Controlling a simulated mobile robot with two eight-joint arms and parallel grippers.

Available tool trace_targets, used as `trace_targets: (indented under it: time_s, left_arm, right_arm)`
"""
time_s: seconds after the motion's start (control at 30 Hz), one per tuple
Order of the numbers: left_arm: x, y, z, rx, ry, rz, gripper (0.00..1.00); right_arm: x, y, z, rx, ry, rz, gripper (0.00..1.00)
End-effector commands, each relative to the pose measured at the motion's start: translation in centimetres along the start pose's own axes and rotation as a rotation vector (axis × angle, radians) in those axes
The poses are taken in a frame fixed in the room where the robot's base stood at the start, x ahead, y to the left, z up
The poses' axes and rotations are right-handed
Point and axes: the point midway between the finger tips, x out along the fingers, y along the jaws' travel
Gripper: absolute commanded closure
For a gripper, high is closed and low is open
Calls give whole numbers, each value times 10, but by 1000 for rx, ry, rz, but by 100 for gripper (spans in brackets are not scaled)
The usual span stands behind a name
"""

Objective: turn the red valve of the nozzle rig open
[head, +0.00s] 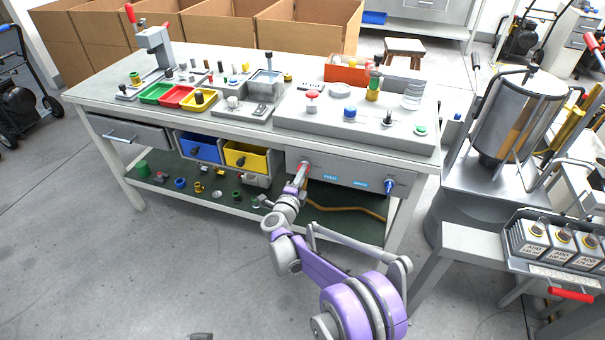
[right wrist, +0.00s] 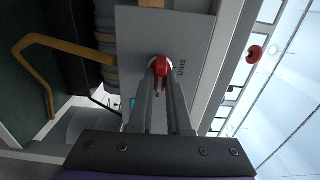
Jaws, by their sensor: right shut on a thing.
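The red valve (head: 305,164) is on the front panel (head: 346,172) of the nozzle rig, under the right part of the workbench top. In the right wrist view the red valve (right wrist: 160,66) has a round hub and a narrow handle. My right gripper (head: 301,174) reaches up to the valve from the front. In the right wrist view my right gripper (right wrist: 162,82) is shut on the valve's handle, with one finger on each side. The fingers partly hide the handle. My left gripper is not seen.
A blue valve (head: 389,185) sits farther right on the same panel. A yellow bin (head: 246,156) and a blue bin (head: 201,147) hang left of it. A lower shelf (head: 225,186) holds several small parts. A steel tank (head: 517,115) stands right of the bench. Floor in front is clear.

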Motion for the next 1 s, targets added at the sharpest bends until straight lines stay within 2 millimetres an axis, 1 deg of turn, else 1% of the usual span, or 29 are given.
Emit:
trace_targets:
  time_s: [0.5,0.53,0.6,0.7,1.0]
  left_arm:
    - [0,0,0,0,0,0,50]
    - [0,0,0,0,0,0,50]
    - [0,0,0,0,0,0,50]
    - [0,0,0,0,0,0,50]
    - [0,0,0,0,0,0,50]
  right_arm:
    - [-1,1,1,22,-1,1,100]
    - [-1,1,1,22,-1,1,82]
    - [-1,1,1,22,-1,1,70]
    - [0,0,0,21,-1,1,54]
    - [-2,0,0,20,-1,0,54]
